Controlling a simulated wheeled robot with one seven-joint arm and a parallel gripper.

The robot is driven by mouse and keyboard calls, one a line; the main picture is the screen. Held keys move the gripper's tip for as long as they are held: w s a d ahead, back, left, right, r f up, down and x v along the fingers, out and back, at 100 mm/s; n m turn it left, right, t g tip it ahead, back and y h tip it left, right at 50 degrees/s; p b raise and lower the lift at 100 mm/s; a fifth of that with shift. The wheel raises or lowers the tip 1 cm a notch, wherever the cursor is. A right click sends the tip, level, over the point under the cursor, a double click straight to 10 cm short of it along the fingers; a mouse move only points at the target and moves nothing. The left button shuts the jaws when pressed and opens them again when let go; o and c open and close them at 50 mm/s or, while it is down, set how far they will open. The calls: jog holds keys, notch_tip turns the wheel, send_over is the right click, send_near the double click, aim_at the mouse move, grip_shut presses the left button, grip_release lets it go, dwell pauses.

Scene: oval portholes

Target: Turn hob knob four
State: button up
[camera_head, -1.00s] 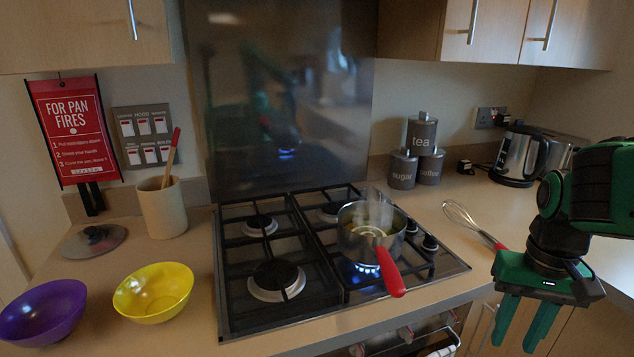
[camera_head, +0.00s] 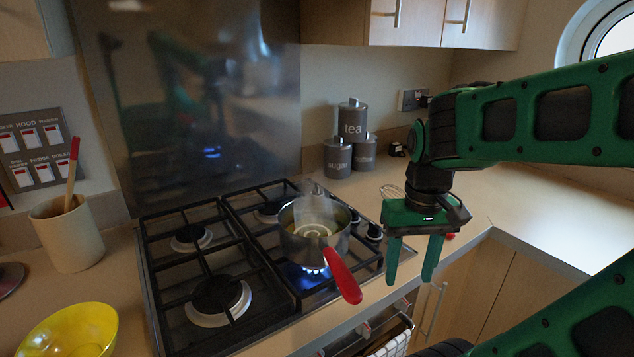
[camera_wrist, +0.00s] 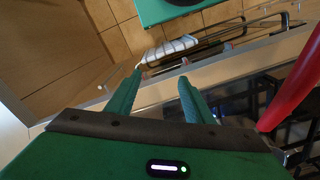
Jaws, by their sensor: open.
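The black gas hob (camera_head: 255,335) is set in the counter. Black hob knobs (camera_head: 373,232) stand along its right side, partly hidden by the pan and my gripper. I cannot tell which one is knob four. My green gripper (camera_head: 410,272) is open and empty, pointing down just right of the hob's right edge. In the wrist view my gripper (camera_wrist: 161,80) has its fingers apart with nothing between them; no hob knob shows clearly there.
A steaming pan (camera_head: 300,243) sits over a lit blue flame, its red handle (camera_head: 343,275) reaching toward the front, close to my gripper. The handle also shows in the wrist view (camera_wrist: 293,88). A towel (camera_wrist: 170,49) hangs on the oven front. Canisters (camera_head: 352,125) stand behind.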

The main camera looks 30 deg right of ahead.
jog(key=w+d+r+n, duration=0.1)
jog(key=w+r+n, duration=0.15)
jog(key=w, duration=0.35)
jog(key=w+d+r+n, duration=0.2)
jog(key=w+r, duration=0.1)
jog(key=w, duration=0.3)
notch_tip(320, 180, up, 2)
jog(key=r+n, duration=0.1)
jog(key=n, duration=1.4)
send_over(317, 185)
notch_tip(317, 185, down, 11)
jog(key=shift+w+d+r, duration=0.1)
jog(key=shift+r, duration=0.1)
jog(key=shift+c, duration=0.6)
